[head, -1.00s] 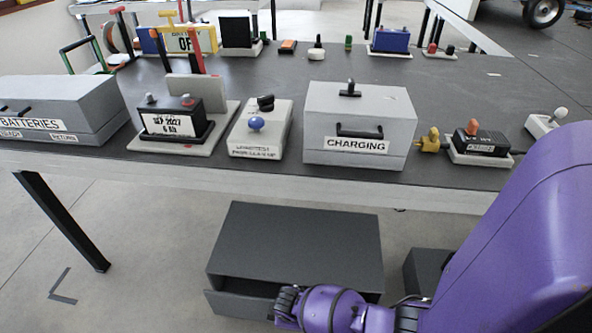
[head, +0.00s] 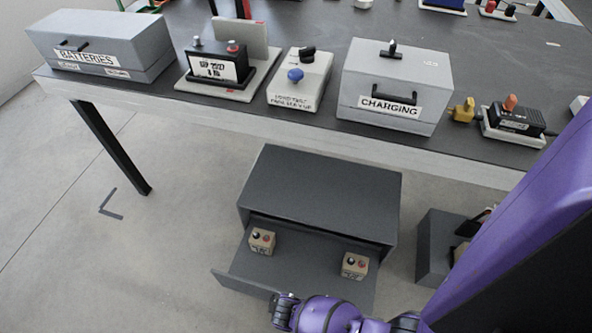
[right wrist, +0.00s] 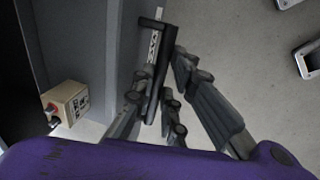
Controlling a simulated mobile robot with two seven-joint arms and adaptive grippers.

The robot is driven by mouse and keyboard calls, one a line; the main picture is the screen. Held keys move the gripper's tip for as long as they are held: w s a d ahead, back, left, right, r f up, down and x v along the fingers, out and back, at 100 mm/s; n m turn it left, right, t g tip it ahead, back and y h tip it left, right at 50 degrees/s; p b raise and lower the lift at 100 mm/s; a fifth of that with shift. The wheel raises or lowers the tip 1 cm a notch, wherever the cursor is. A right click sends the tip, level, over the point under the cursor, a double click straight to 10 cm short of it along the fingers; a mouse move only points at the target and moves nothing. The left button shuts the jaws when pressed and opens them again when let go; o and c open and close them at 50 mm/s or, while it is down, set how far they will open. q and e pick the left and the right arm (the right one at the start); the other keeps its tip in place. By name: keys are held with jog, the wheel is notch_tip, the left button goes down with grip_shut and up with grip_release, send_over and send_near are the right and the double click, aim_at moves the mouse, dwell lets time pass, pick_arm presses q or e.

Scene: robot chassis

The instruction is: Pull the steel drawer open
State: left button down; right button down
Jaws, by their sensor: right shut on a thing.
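The steel drawer (head: 302,268) is dark grey and sits pulled partway out of its cabinet (head: 320,190) below the table. Two small beige boxes with knobs lie in it, one at the left (head: 262,241) and one at the right (head: 355,265). My right gripper (head: 281,309) is at the drawer's front edge, partly cut off by the bottom of the head view. In the right wrist view my right gripper's fingers (right wrist: 158,95) are shut on the dark bar handle (right wrist: 156,62). A beige box (right wrist: 68,102) shows left of it. My left gripper is not in view.
The table (head: 270,120) above carries a grey batteries case (head: 100,45), a charging case (head: 395,85) and several devices. A dark box (head: 436,245) stands on the floor right of the cabinet.

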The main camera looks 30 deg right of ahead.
jog(key=shift+s, duration=0.15)
jog(key=c, duration=2.1)
grip_release()
jog(key=shift+a+r, duration=0.1)
jog(key=r, duration=0.4)
jog(key=s+a+r, duration=0.1)
jog(key=r, duration=0.6)
jog(key=shift+s+a+r, duration=0.25)
jog(key=shift+a+r, duration=0.05)
jog(key=shift+a, duration=0.05)
